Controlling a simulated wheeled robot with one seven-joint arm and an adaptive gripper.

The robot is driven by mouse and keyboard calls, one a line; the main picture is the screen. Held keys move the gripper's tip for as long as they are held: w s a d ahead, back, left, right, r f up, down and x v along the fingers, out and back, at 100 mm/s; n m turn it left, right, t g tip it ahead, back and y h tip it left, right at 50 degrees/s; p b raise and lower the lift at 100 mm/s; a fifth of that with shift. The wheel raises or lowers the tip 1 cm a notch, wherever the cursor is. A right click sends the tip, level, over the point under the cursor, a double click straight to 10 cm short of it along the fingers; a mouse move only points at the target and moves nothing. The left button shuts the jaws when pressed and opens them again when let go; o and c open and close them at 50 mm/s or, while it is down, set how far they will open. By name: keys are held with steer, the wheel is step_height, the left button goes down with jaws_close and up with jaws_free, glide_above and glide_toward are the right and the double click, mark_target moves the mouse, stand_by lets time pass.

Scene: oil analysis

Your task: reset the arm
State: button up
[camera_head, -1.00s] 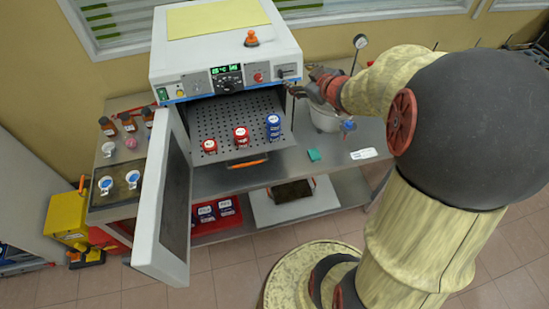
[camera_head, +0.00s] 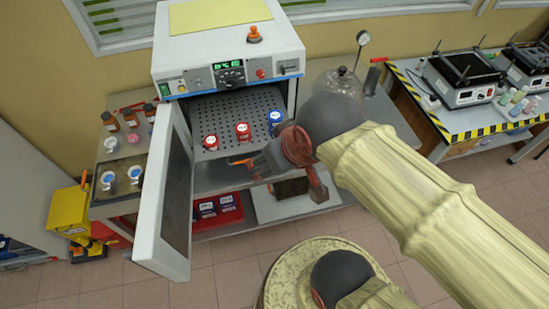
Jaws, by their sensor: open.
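My arm comes in from the lower right, and its pale yellow link ends at a dark round joint and a reddish wrist. A dark red part of my arm hangs below the wrist.
The white oven (camera_head: 228,60) stands open, its door (camera_head: 167,205) swung out to the left. A glass vessel (camera_head: 338,84) is right of the oven. A striped-edge table (camera_head: 440,125) stands far right.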

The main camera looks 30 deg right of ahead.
step_height(320, 180, down, 13)
steer(key=b, duration=1.3)
